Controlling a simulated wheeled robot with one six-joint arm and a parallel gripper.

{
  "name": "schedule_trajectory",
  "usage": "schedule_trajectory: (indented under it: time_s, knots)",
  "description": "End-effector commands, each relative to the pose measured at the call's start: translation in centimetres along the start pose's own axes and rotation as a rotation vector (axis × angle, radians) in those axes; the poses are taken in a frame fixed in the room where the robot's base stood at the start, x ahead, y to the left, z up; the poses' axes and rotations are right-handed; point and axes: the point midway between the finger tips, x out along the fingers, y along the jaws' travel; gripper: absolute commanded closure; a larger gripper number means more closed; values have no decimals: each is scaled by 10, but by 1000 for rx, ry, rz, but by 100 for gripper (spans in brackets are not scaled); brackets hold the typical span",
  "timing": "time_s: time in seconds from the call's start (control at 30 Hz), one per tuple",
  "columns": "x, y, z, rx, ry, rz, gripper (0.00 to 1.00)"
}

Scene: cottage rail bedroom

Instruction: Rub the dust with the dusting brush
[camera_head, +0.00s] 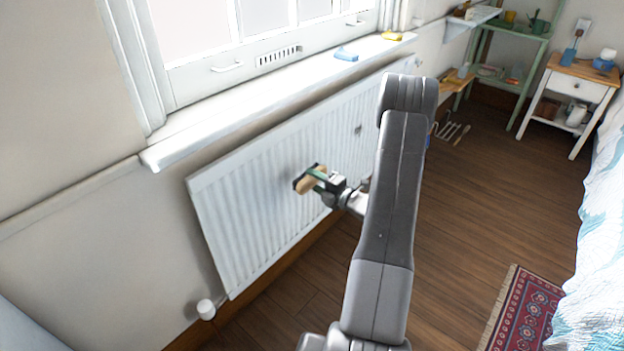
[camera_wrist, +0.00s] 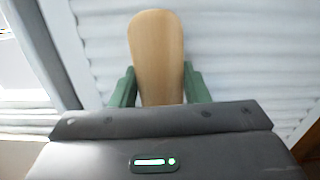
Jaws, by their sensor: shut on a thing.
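My gripper (camera_head: 322,184) is shut on the dusting brush (camera_head: 309,180), in front of the white ribbed radiator (camera_head: 250,205) below the window. The brush has a tan wooden body and a dark part at its far side, seen in the head view. In the wrist view the brush's wooden back (camera_wrist: 157,55) stands between the green fingers of my gripper (camera_wrist: 157,85), with the radiator's ribs behind it. I cannot tell whether the brush touches the radiator. A small dark grey spot (camera_head: 358,130), possibly the dust, shows on the radiator, up and right of the brush.
The white windowsill (camera_head: 200,133) juts out above the radiator and holds a blue item (camera_head: 346,54) and a yellow item (camera_head: 392,36). A radiator valve (camera_head: 206,309) sits low at the left. Wooden floor (camera_head: 460,210) is open to the right, before a rug (camera_head: 522,310) and bed (camera_head: 600,230).

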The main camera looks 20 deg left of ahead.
Motion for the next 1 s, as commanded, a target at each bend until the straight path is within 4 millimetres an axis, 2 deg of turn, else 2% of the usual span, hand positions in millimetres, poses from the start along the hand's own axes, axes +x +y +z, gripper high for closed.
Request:
schedule_trajectory:
  time_s: [0.27, 0.6, 1.0]
  knots:
    - [-4, 0, 0, 0, -1, 0, 77]
    - [-30, 0, 0, 0, -1, 0, 77]
    - [-30, 0, 0, 0, 0, 0, 77]
